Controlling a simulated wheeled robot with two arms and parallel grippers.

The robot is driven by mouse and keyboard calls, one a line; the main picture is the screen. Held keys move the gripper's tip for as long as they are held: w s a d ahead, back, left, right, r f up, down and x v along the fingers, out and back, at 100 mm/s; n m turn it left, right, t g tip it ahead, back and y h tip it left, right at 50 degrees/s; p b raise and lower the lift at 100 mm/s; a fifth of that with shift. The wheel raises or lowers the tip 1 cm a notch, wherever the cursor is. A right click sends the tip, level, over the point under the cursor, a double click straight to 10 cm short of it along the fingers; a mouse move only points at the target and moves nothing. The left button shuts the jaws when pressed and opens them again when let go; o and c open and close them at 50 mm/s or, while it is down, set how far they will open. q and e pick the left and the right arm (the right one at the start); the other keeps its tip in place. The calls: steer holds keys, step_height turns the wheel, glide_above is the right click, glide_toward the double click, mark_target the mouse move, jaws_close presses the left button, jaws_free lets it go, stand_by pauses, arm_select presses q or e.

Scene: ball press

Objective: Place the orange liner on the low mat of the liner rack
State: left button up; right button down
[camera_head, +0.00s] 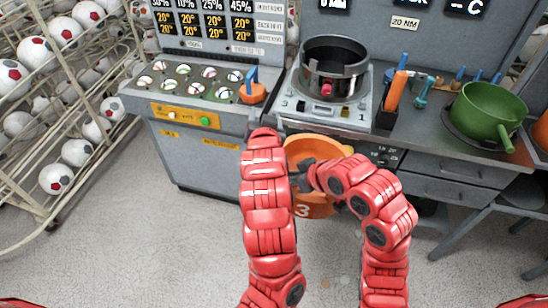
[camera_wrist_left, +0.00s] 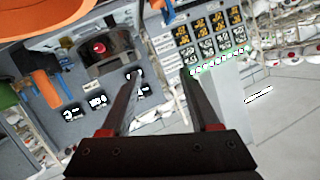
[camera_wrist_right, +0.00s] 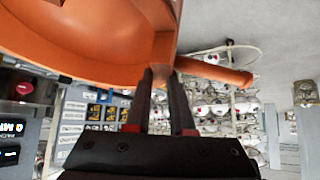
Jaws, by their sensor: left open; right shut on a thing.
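The orange liner (camera_head: 310,146), a deep round pan marked 3, hangs in front of the grey counter, partly hidden by my arms. It fills the top of the right wrist view (camera_wrist_right: 90,55), its handle pointing right. My right gripper (camera_wrist_right: 163,78) is shut on it close to the handle. My left gripper (camera_wrist_left: 160,80) is open with nothing between its fingers, and part of the orange liner (camera_wrist_left: 40,12) shows at the upper left of that view. In the head view my left arm hides much of its own gripper.
A press with a dark pot (camera_head: 334,62) stands on the counter. A green pan (camera_head: 488,110) sits on a dark round base at the right, with another orange thing (camera_head: 541,132) at the edge. A ball rack (camera_head: 75,95) fills the left. The floor in front is clear.

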arm_select(q)
steer(key=s+d+f+n+g+h, duration=0.1)
steer(key=s+d+f+g+h, duration=0.1)
steer(key=s+f+g, duration=0.5)
steer(key=shift+t, duration=0.5)
steer(key=x, duration=1)
steer(key=shift+w+d+f, duration=0.1)
steer(key=shift+w+f, duration=0.15)
steer(key=shift+f, duration=0.05)
steer(key=shift+c, duration=0.2)
jaws_close()
arm_select(e)
steer(key=shift+d, duration=0.1)
steer(key=c, duration=0.7)
jaws_free()
